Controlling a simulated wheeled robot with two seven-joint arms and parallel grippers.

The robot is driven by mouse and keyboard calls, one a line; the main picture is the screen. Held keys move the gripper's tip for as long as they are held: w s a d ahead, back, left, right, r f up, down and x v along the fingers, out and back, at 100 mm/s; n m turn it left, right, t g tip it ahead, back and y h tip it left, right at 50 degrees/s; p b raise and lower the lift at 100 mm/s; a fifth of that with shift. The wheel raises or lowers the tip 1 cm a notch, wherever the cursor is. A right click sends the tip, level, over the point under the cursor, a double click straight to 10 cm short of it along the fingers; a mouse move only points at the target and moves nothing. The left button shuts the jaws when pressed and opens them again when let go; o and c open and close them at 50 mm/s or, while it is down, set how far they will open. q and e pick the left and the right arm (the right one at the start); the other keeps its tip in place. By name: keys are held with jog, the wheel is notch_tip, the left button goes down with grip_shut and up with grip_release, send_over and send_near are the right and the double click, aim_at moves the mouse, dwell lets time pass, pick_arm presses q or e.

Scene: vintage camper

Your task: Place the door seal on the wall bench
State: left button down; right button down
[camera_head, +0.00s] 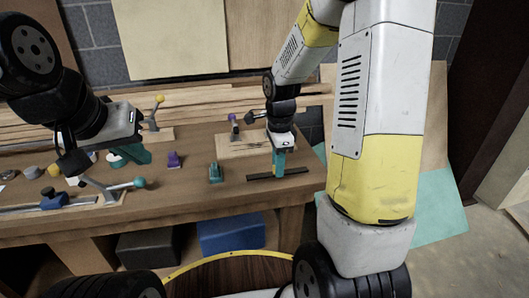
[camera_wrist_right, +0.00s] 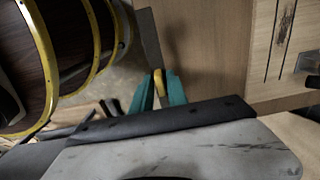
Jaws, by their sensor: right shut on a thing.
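The door seal, a thin dark strip (camera_head: 262,178), shows at the front right of the wall bench (camera_head: 225,193), low at the bench top. In the right wrist view the strip (camera_wrist_right: 149,38) runs up from between the teal fingers. My right gripper (camera_head: 279,163) points down and is shut on the strip near its middle; its fingers also show in the right wrist view (camera_wrist_right: 159,95), with a yellow piece between them. I cannot tell whether the strip touches the bench top. My left gripper (camera_head: 128,156) is over the bench's left part; its finger gap is unclear.
A wooden board (camera_head: 243,146) lies behind the strip. A small green item (camera_head: 215,173) and a purple item (camera_head: 174,160) stand to its left. A lever with a teal knob (camera_head: 139,183) is farther left. Blue (camera_head: 231,234) and dark (camera_head: 148,247) bins sit below the bench.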

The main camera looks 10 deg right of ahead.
jog(key=w, duration=0.8)
jog(key=shift+d+f, duration=0.15)
jog(key=shift+f, duration=0.25)
jog(key=shift+w+f, duration=0.1)
jog(key=shift+f, duration=1.65)
jog(key=c, duration=1.3)
grip_release()
jog(key=shift+f, duration=0.15)
